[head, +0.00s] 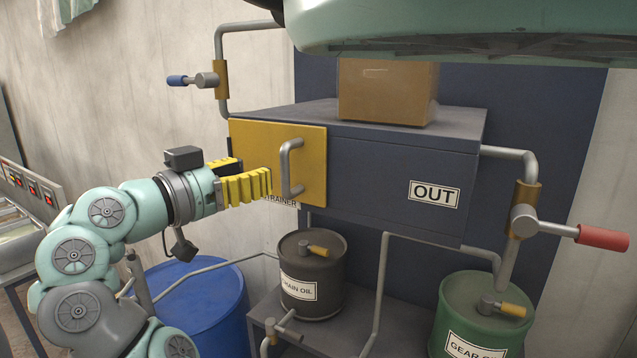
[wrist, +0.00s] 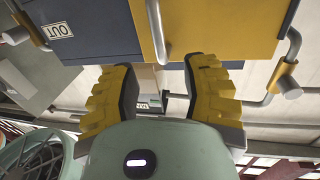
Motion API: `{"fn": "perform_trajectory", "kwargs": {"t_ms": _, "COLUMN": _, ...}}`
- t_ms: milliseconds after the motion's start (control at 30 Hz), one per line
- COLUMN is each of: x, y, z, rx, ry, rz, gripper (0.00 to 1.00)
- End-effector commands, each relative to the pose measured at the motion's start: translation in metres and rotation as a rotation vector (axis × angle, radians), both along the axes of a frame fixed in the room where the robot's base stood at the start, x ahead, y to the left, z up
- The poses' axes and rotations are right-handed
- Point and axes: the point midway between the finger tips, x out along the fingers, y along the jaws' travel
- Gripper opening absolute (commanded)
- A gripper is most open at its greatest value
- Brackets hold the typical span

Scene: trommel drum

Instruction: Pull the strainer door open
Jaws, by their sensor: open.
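The strainer door (head: 314,160) is a yellow panel on the left of the dark box front and looks shut, flush with it. Its grey upright bar handle (head: 286,170) stands out from the panel's middle. The "STRAINER" label below it is partly hidden by my gripper. My gripper (head: 256,175), with yellow ribbed fingers, is open and empty just left of the handle, in front of the door. In the wrist view the door (wrist: 225,25) and handle (wrist: 158,35) lie beyond my open fingers (wrist: 160,75). The handle lines up with the gap and looks short of the fingertips.
A valve with a blue handle (head: 177,80) is at upper left and one with a red handle (head: 602,238) at right. A cardboard box (head: 385,92) sits on the dark box. Black (head: 312,270), green (head: 480,315) and blue drums (head: 205,310) stand below.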

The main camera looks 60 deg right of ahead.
Motion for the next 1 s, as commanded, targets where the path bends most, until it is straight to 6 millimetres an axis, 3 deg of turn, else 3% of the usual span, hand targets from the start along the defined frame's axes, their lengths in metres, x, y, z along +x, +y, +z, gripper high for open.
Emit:
{"fn": "perform_trajectory", "kwargs": {"t_ms": 33, "x": -0.004, "y": -0.01, "z": 0.007, "rx": 0.009, "ry": 0.006, "rz": -0.011, "gripper": 0.46}}
{"fn": "perform_trajectory", "kwargs": {"t_ms": 400, "x": -0.01, "y": -0.061, "z": 0.006, "rx": 0.007, "ry": 0.004, "rz": -0.01, "gripper": 0.46}}
{"fn": "perform_trajectory", "kwargs": {"t_ms": 633, "x": -0.01, "y": -0.074, "z": 0.003, "rx": 0.005, "ry": 0.002, "rz": -0.005, "gripper": 0.46}}
{"fn": "perform_trajectory", "kwargs": {"t_ms": 933, "x": -0.01, "y": -0.075, "z": 0.002, "rx": 0.003, "ry": 0.003, "rz": -0.002, "gripper": 0.46}}
{"fn": "perform_trajectory", "kwargs": {"t_ms": 967, "x": -0.01, "y": -0.075, "z": 0.002, "rx": 0.003, "ry": 0.003, "rz": -0.002, "gripper": 0.5}}
{"fn": "perform_trajectory", "kwargs": {"t_ms": 1000, "x": -0.01, "y": -0.075, "z": 0.002, "rx": 0.003, "ry": 0.003, "rz": -0.002, "gripper": 0.46}}
